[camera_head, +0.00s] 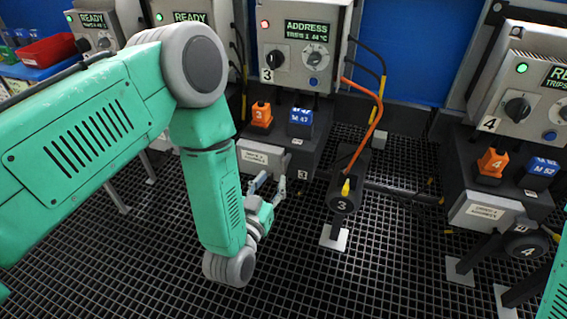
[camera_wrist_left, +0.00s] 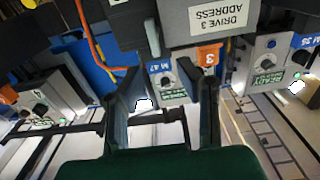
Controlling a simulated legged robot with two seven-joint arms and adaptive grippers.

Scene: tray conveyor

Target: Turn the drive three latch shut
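The drive three unit (camera_head: 305,50) stands at the top centre, its screen reading ADDRESS with a red light. Below it is a grey panel (camera_head: 262,155), labelled DRIVE 3 ADDRESS in the left wrist view (camera_wrist_left: 205,22). A small pale part (camera_head: 297,142) beside the panel may be the latch; I cannot tell its position. My left gripper (camera_head: 270,187) is just below and in front of the panel, with its fingers apart. In the left wrist view the fingers (camera_wrist_left: 163,100) are spread with nothing held between them. My right gripper is out of view.
An orange block (camera_head: 261,115) and a blue block (camera_head: 300,123) sit above the panel. An orange cable (camera_head: 377,115) runs down to a black motor (camera_head: 343,198) at the right. Drive four (camera_head: 520,95) stands farther right. The grating floor (camera_head: 390,265) is clear in front.

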